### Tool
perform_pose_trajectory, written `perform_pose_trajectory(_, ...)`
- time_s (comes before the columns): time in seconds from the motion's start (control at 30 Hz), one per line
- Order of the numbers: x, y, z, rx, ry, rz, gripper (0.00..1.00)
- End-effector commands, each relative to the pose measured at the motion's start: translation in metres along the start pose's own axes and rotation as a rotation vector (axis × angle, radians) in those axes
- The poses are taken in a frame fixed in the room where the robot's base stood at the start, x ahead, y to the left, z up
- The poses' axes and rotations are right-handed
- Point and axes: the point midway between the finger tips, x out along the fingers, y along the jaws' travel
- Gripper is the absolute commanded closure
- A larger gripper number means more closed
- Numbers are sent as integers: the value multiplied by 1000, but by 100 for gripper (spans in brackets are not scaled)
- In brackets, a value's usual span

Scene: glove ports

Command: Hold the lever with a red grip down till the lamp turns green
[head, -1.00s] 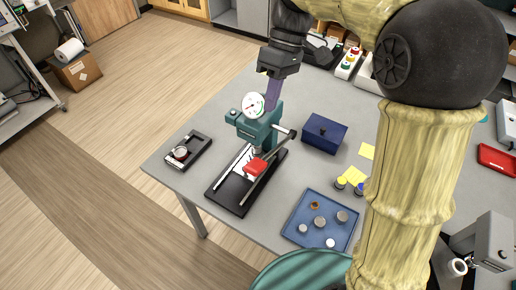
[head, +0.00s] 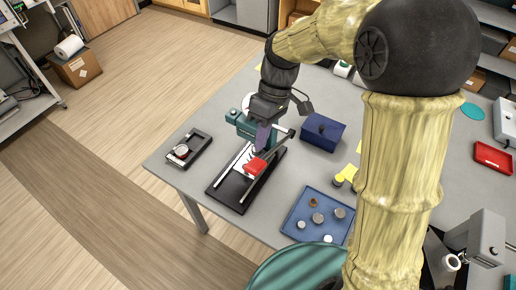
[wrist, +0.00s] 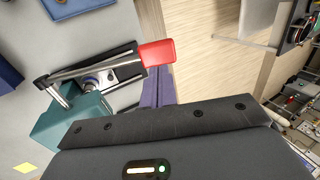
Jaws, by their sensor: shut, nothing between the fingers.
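The lever's red grip (head: 255,166) sticks out over the black base of a teal press (head: 240,120). In the wrist view the red grip (wrist: 158,53) sits at the end of a metal lever arm (wrist: 95,70). My gripper (head: 261,150) is shut and empty, its purple fingers pointing down just above the grip. In the wrist view the fingers (wrist: 157,88) lie close beside the grip; I cannot tell whether they touch it. The press's white dial is mostly hidden behind my gripper. I cannot make out the lamp or its colour.
A dark blue box (head: 322,134) stands right of the press. A blue tray (head: 292,226) with several round pieces lies in front right. A small black tray with a round dial (head: 181,151) is at the left table edge. Bare table lies between.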

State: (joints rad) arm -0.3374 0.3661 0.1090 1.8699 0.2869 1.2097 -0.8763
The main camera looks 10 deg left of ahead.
Motion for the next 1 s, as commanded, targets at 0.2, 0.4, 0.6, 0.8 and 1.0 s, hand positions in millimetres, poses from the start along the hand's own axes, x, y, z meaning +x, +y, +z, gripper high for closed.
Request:
perform_pose_trajectory(0.2, 31, -2, 1, 1, -5, -4, 100)
perform_pose_trajectory(0.4, 46, -1, 1, 0, -2, -1, 100)
perform_pose_trajectory(0.6, 46, 0, 0, 0, -1, 0, 100)
perform_pose_trajectory(0.8, 47, 0, 1, 1, 0, 3, 100)
perform_pose_trajectory(1.0, 51, 3, 3, 10, 5, 23, 100)
